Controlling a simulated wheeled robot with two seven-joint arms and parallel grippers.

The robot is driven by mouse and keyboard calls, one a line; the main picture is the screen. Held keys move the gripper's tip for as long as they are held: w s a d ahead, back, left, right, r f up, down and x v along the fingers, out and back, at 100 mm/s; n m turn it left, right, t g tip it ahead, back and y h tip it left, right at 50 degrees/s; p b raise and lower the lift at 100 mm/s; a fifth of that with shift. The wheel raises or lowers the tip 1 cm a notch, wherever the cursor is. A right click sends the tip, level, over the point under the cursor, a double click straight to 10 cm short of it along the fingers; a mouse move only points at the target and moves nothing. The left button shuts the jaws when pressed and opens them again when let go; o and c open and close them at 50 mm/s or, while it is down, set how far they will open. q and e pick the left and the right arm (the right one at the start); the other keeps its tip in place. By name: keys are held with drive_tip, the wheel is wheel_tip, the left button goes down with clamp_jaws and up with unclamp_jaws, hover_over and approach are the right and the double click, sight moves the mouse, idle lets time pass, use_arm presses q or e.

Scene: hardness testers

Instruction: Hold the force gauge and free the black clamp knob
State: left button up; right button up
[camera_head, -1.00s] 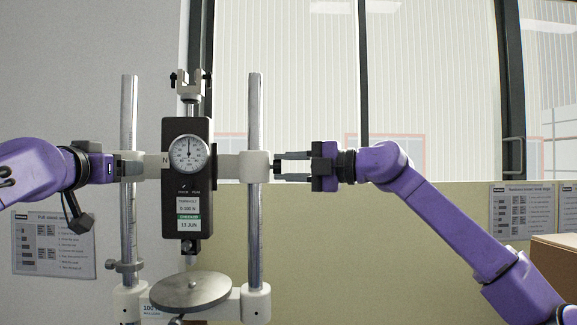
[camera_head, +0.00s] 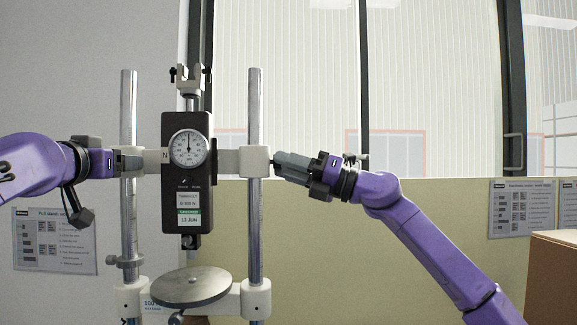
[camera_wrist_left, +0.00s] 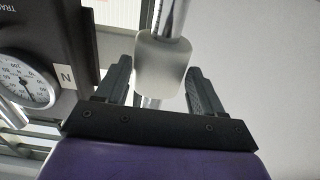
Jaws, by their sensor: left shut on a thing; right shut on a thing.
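The force gauge (camera_head: 187,190) is a black upright box with a round white dial, carried on a white crosshead between two steel posts. My left gripper (camera_head: 132,163) is shut on the crosshead's white left collar; in the left wrist view the fingers (camera_wrist_left: 158,85) stand on both sides of this collar (camera_wrist_left: 160,66). My right gripper (camera_head: 279,163) is at the right side of the white right collar (camera_head: 255,161), its fingers shut on the black clamp knob, which they mostly hide. The right gripper is tilted.
Below the gauge is a round metal plate (camera_head: 192,286) on the stand's base. The right post (camera_head: 255,110) rises beside the gauge. A low yellowish partition (camera_head: 400,245) is behind, and a brown box (camera_head: 554,275) stands at the far right.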

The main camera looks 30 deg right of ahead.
drive_tip(key=shift+s+d+r+n+y, duration=0.1)
drive_tip(key=shift+r+n+y, duration=0.2)
drive_tip(key=shift+n, duration=0.5)
drive_tip(key=o, duration=1.1)
drive_tip(key=shift+s+r, duration=0.1)
drive_tip(key=shift+s, duration=0.05)
drive_tip(key=shift+c, duration=0.2)
drive_tip(key=shift+f, duration=0.2)
drive_tip(key=v, duration=1.1)
drive_tip(key=shift+s+d, duration=0.2)
drive_tip(key=shift+s, duration=0.15)
